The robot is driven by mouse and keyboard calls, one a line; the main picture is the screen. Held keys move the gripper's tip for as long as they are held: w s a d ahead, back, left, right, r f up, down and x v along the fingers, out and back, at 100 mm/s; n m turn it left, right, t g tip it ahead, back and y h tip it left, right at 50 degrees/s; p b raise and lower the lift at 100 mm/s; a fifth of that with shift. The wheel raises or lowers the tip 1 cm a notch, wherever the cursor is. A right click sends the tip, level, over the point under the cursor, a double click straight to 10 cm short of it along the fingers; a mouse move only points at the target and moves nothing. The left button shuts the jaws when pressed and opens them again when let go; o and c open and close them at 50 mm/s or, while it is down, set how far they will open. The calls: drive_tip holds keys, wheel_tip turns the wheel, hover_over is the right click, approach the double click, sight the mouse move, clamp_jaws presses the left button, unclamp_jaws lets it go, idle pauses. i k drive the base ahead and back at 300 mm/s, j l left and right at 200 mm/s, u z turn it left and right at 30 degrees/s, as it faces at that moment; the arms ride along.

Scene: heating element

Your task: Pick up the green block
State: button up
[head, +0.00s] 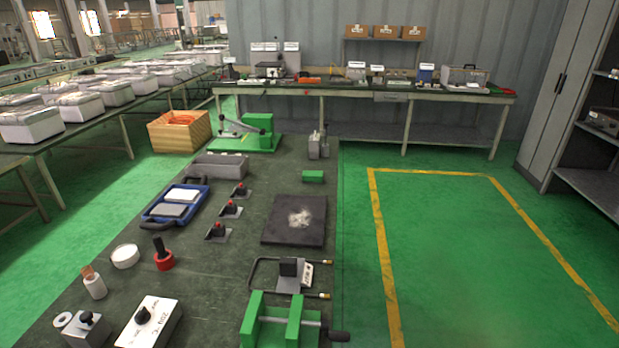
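A small green block (313,176) lies on the dark workbench (270,180) near its right edge, behind a dark square plate. It stands apart from the things around it. My gripper is not in view in the head picture.
A dark plate with pale powder (297,219) lies in front of the block. A grey metal device (317,147) stands behind it. A green lever tool (247,133) is at the back, a grey bin (220,166) to the left, and a green vise (285,325) at the front.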

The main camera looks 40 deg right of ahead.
sight(312, 177)
drive_tip(key=i+l+u, duration=0.1)
drive_tip(key=l+u, duration=0.15)
drive_tip(key=u, duration=0.2)
drive_tip(key=i+l+u, duration=0.1)
drive_tip(key=l+u, duration=0.8)
drive_tip(key=l, duration=1.65)
drive_tip(key=k+l, duration=0.1)
drive_tip(key=l, duration=1.25)
